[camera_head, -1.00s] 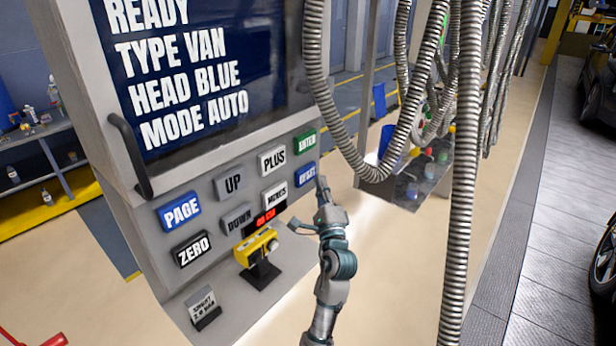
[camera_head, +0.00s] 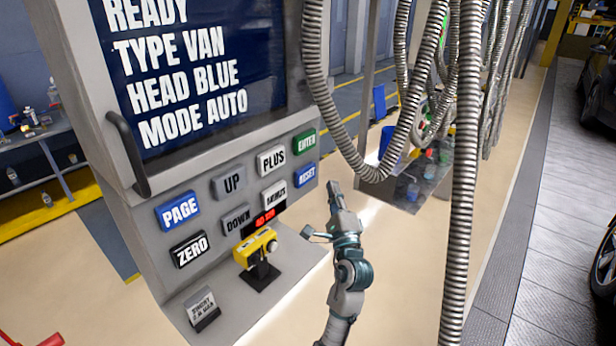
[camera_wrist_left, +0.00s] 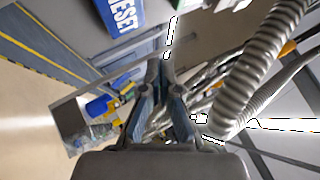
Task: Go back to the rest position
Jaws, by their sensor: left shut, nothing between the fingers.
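My left gripper (camera_head: 335,190) is in front of the lower right side of the grey control panel (camera_head: 225,285), apart from it. In the left wrist view its fingers (camera_wrist_left: 160,70) meet at the tips, shut and empty. The blue RESET button (camera_head: 305,175) is up and to the left of the fingertips; it also shows at the top of the left wrist view (camera_wrist_left: 122,14). The screen (camera_head: 185,75) reads READY, TYPE VAN, HEAD BLUE, MODE AUTO. My right gripper is not in view.
Ribbed metal hoses (camera_head: 465,200) hang just right of my left arm. A yellow device (camera_head: 256,248) stands on the panel's ledge. A rack with bottles (camera_head: 415,175) is behind the hoses. Open floor (camera_head: 395,290) lies between the panel and the hoses.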

